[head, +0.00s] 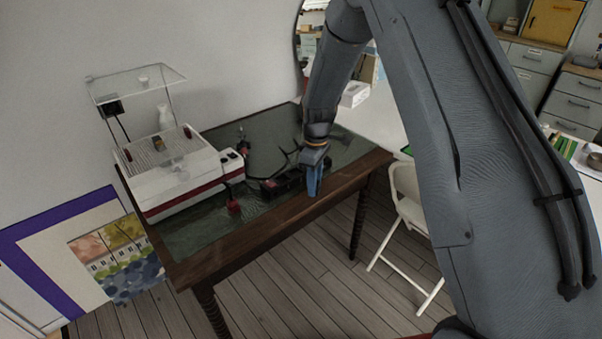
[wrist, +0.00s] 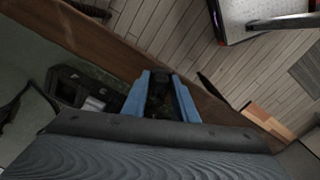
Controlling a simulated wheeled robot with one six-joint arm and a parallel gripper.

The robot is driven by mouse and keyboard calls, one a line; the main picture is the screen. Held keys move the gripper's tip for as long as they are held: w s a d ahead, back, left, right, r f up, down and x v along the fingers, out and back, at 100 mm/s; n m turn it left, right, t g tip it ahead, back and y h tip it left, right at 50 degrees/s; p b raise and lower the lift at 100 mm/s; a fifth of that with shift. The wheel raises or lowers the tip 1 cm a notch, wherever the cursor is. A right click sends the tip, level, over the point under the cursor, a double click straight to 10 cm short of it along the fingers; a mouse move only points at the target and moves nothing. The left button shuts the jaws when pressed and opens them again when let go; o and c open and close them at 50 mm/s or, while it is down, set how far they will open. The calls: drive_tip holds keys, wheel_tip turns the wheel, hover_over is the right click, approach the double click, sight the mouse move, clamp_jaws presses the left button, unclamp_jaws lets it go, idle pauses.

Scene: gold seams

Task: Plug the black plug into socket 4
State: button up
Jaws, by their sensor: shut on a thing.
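My gripper (head: 314,183) has blue fingers and points down at the front edge of the table, beside the right end of a black socket strip (head: 283,186). In the wrist view my gripper (wrist: 163,97) is shut on a dark thing between its fingers, which I take to be the black plug (wrist: 160,92); its outline is hard to make out. The socket strip (wrist: 75,88) shows to the left of the fingers, apart from them, with pale marks on it. I cannot read which one is socket 4. In the head view the plug is hidden by the fingers.
A white and red machine (head: 172,172) stands on the left of the dark-topped wooden table (head: 245,232). A small red thing (head: 234,207) lies in front of it. Dark cables lie behind the strip. A white folding chair (head: 405,190) stands to the right.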

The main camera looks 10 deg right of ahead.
drive_tip(key=s+d+f+m, duration=0.2)
drive_tip(key=s+d+m, duration=0.1)
drive_tip(key=s+m, duration=0.2)
drive_tip(key=s+d+f+m, duration=0.2)
drive_tip(key=s+m, duration=0.4)
drive_tip(key=s, duration=0.3)
drive_tip(key=shift+s+d+f+m, duration=0.25)
drive_tip(key=shift+s+d+m, duration=0.1)
drive_tip(key=shift+d, duration=0.55)
